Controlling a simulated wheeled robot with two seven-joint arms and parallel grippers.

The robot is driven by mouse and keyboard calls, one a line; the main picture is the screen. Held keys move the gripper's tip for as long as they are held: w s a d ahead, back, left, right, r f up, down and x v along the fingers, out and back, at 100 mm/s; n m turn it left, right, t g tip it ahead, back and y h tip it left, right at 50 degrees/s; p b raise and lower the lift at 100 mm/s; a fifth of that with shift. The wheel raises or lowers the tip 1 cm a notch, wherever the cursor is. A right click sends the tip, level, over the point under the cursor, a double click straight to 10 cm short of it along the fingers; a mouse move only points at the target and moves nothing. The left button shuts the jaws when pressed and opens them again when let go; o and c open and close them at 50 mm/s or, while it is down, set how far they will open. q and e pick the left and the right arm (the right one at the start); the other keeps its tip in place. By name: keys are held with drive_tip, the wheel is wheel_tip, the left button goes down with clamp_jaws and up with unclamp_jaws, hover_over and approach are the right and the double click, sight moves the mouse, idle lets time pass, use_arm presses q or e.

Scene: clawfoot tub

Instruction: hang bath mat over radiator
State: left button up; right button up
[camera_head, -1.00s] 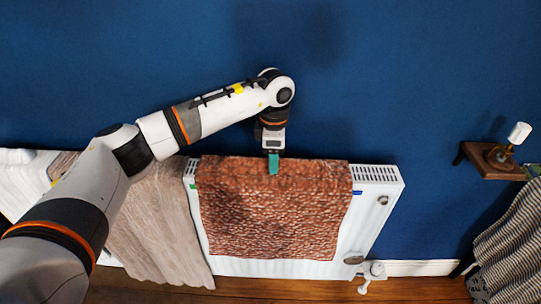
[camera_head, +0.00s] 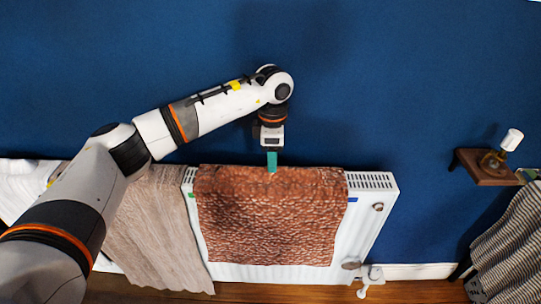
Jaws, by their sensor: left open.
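The bath mat (camera_head: 270,215) is reddish-brown and textured. It hangs over the top and front of the white radiator (camera_head: 365,212), leaving the right end of the radiator bare. My left gripper (camera_head: 272,162) is open, pointing down at the top edge of the mat near its middle. Its teal fingertips are at or just above that edge; I cannot tell whether they touch it. The part of the mat behind the radiator is hidden. My right gripper is not in view.
A beige towel (camera_head: 160,235) hangs left of the mat, partly behind my left arm. A small wooden shelf (camera_head: 487,168) with a white-topped object is on the blue wall at right. A striped cloth (camera_head: 512,245) hangs below it. Wall above the radiator is clear.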

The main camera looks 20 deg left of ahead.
use_arm(q)
drive_tip(key=shift+d+r+p, duration=0.15)
drive_tip(key=shift+r+p, duration=0.25)
drive_tip(key=shift+r, duration=0.25)
drive_tip(key=shift+r+p, duration=0.5)
drive_tip(key=shift+r, duration=0.65)
drive_tip(key=shift+r, duration=0.1)
